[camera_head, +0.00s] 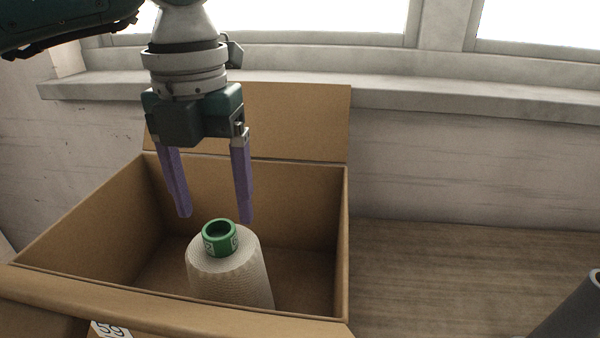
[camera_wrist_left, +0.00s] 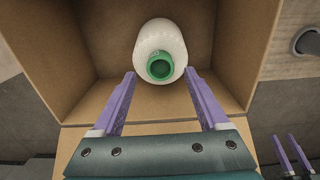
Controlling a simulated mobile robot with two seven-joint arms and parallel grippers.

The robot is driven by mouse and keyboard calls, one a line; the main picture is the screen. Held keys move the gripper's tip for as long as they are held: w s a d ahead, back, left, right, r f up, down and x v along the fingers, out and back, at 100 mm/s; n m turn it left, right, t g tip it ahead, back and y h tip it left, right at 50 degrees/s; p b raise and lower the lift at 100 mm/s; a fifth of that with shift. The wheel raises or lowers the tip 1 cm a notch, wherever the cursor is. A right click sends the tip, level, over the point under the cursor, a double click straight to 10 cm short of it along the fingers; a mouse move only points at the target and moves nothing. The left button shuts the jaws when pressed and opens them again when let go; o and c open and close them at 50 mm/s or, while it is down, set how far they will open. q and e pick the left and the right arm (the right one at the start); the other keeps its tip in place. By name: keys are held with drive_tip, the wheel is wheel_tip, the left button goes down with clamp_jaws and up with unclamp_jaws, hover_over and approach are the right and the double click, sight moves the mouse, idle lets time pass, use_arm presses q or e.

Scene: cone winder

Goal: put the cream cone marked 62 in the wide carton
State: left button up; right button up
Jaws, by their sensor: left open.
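A cream cone (camera_head: 230,277) with a green tube top stands upright inside the wide carton (camera_head: 347,240). The mark on its green collar is too small to read. My left gripper (camera_head: 215,218) is open and empty, its purple fingertips above and just behind the cone's top, apart from it. In the left wrist view the cone (camera_wrist_left: 160,35) lies beyond and between the open fingers. My right gripper (camera_wrist_left: 292,154) shows at the lower right of the left wrist view, its two fingers apart with nothing between them.
The carton's back flap (camera_head: 300,120) stands up behind my left gripper. A label reading 59 (camera_head: 111,329) is at the front. A grey tubular thing (camera_head: 575,310) is at the lower right.

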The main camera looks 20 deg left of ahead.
use_arm(q)
wheel_tip(320, 180, up, 9)
idle(0.4)
